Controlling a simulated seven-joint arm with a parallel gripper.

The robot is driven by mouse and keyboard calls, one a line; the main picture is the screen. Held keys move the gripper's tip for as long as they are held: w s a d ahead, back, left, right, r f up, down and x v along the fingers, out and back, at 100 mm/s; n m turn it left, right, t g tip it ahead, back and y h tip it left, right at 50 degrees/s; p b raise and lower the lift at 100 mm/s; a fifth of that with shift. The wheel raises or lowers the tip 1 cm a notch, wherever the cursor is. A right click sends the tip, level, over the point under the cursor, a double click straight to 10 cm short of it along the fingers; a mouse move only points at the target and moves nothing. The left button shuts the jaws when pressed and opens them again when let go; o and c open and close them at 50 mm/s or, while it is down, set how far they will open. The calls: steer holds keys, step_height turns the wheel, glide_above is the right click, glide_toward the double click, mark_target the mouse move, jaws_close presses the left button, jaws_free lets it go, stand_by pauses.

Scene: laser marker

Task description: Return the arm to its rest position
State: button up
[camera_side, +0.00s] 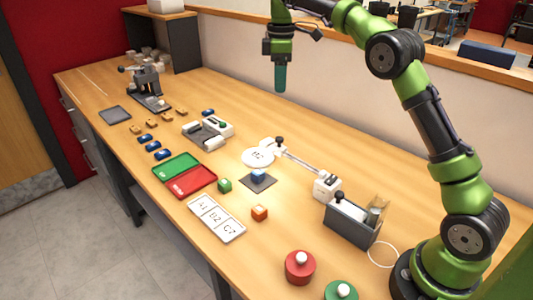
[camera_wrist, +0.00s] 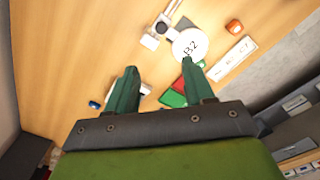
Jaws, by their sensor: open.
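My gripper (camera_side: 280,78) hangs fingers-down high above the table at the back, apart from everything below it. In the wrist view my gripper (camera_wrist: 160,85) shows two green fingers spread apart with nothing between them. My green and black arm stands at the right side of the table and reaches over to the left. Below lie a round white disc (camera_side: 257,157) marked with a label, and a blue cube (camera_side: 258,176) on a dark square pad (camera_side: 250,184). The disc also shows in the wrist view (camera_wrist: 186,43), with the cube hidden there.
Green tray (camera_side: 177,165) and red tray (camera_side: 192,183) lie mid-table. A green cube (camera_side: 225,185), an orange cube (camera_side: 259,213) and a labelled card (camera_side: 217,218) are near the front. A grey bin (camera_side: 350,225) and red button (camera_side: 300,266) stand right; a press (camera_side: 148,88) stands far left.

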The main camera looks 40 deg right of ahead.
steer(key=s+a+f+m+t+y, duration=0.1)
steer(key=s+a+m+t, duration=0.2)
steer(key=s, duration=1.1)
steer(key=s+a+f+m+t+y, duration=0.1)
steer(key=s+a+m+t, duration=0.3)
steer(key=s+a+m, duration=0.4)
steer(key=s+m, duration=0.2)
steer(key=s, duration=0.4)
steer(key=shift+s+a+f, duration=0.15)
